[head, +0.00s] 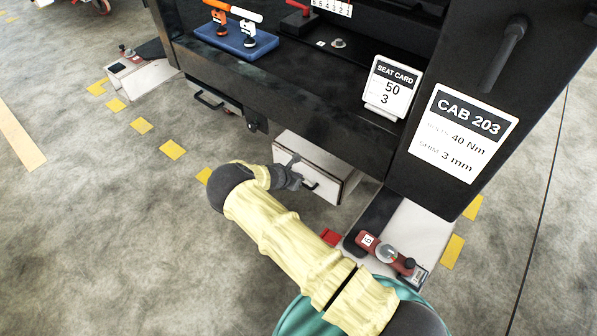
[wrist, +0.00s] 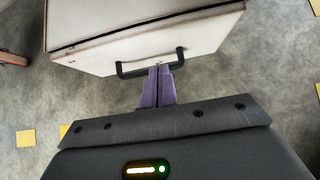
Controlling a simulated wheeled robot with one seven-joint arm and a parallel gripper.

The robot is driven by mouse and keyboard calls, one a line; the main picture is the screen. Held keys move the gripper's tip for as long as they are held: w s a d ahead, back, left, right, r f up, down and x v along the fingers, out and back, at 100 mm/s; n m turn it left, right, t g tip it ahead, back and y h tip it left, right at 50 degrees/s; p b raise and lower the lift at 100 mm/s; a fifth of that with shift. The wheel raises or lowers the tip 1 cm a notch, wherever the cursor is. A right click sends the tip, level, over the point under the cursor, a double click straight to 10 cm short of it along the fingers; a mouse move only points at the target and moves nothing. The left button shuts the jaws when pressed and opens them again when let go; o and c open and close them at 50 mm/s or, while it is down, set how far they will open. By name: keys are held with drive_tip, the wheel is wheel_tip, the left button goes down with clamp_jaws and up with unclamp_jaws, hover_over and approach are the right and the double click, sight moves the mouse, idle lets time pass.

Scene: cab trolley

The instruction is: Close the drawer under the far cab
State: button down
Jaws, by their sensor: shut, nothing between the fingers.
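A white drawer (head: 325,168) stands out from under the black cab (head: 405,150) marked CAB 203. Its front carries a dark bar handle (head: 311,186). In the wrist view the white drawer (wrist: 110,50) fills the top, with the handle (wrist: 130,70) along its front. My gripper (head: 296,180) is at the drawer front, by the handle. In the wrist view my gripper (wrist: 160,70) has its purple fingers shut together, tips at the middle of the handle and nothing between them. I cannot tell whether the tips touch the handle or drawer.
A second handle (head: 209,101) shows under the cab's edge further left. A red-handled tool labelled 15 (head: 385,252) lies on a pale base at the lower right. A seat card (head: 389,88) and a blue tray (head: 236,40) are on the cab. Floor to the left is clear.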

drive_tip(key=p+v, duration=0.1)
drive_tip(key=v, duration=0.5)
drive_tip(key=shift+a+p, duration=0.35)
drive_tip(key=shift+a, duration=0.05)
drive_tip(key=shift+s, duration=0.15)
drive_tip(key=shift+a+f, duration=0.1)
